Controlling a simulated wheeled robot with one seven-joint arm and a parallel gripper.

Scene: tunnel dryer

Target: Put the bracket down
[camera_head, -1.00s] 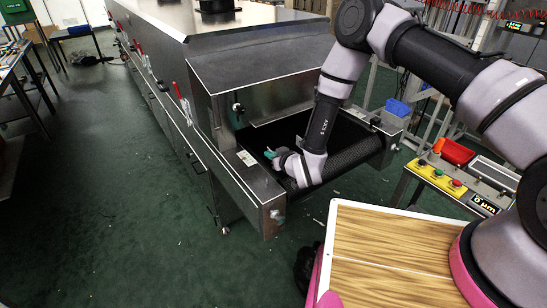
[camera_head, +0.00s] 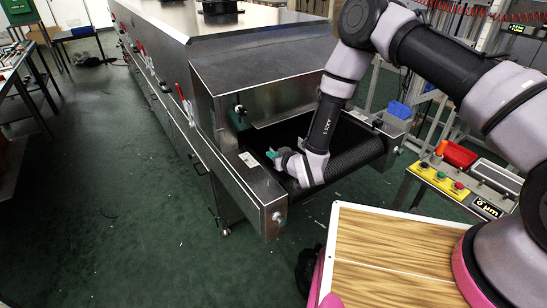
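My arm reaches forward over the dark belt (camera_head: 352,157) at the open end of the steel tunnel dryer (camera_head: 257,94). My gripper (camera_head: 273,157) is low over the belt, near its left side rail. The gripper is small, and its fingers are not clear. A small teal piece shows at the gripper's tip; I cannot tell whether it is the bracket or part of the gripper. No bracket can be made out with certainty, and my wrist hides part of the belt.
Steel side rails (camera_head: 260,190) border the belt. A blue bin (camera_head: 399,109) is beyond its right side. A yellow button panel (camera_head: 438,179) and a red tray (camera_head: 459,154) are on the right. Open green floor lies left of the dryer.

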